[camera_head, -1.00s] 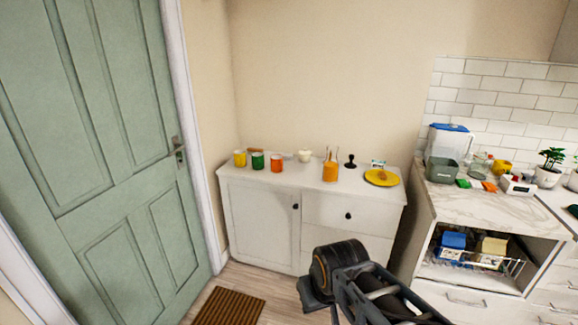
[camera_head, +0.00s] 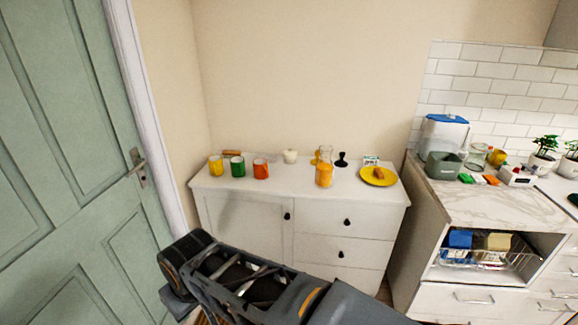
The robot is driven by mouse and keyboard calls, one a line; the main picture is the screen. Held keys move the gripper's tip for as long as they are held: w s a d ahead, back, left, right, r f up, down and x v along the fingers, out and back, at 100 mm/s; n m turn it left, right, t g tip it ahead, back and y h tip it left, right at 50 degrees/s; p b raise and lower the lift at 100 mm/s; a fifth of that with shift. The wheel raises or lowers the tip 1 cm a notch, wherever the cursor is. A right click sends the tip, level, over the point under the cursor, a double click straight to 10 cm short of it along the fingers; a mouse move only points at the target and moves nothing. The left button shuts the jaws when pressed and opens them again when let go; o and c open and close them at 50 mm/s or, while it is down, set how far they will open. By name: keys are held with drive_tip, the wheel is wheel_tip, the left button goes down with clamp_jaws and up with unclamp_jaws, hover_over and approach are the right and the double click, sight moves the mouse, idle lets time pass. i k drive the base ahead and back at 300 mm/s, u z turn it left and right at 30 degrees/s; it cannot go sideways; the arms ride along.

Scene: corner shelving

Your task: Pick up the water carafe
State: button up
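A clear glass carafe (camera_head: 324,170) with orange contents stands upright on top of the white cabinet (camera_head: 245,215), right of the middle. It is the only carafe shape I can make out clearly; I see no plain water in it. A clear glass vessel (camera_head: 477,156) stands on the marble counter at the right, but I cannot tell its type. My dark arm (camera_head: 235,275) crosses the lower middle in front of the cabinet, below and apart from the carafe. I can make out no gripper fingers, and nothing held shows.
Yellow, green (camera_head: 237,166) and orange mugs stand left on the cabinet. A white lidded pot (camera_head: 290,156), a black stamper-like object (camera_head: 341,159) and a yellow plate (camera_head: 379,175) with food stand near the carafe. The counter (camera_head: 475,203) at right is crowded at the back.

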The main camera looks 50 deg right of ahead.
sight(324, 169)
drive_tip(key=z, duration=0.05)
drive_tip(key=i, duration=1)
drive_tip(key=z, duration=0.9)
drive_tip(key=i, duration=0.75)
drive_tip(key=z, duration=1.2)
drive_tip(key=i, duration=0.3)
drive_tip(key=z, duration=0.2)
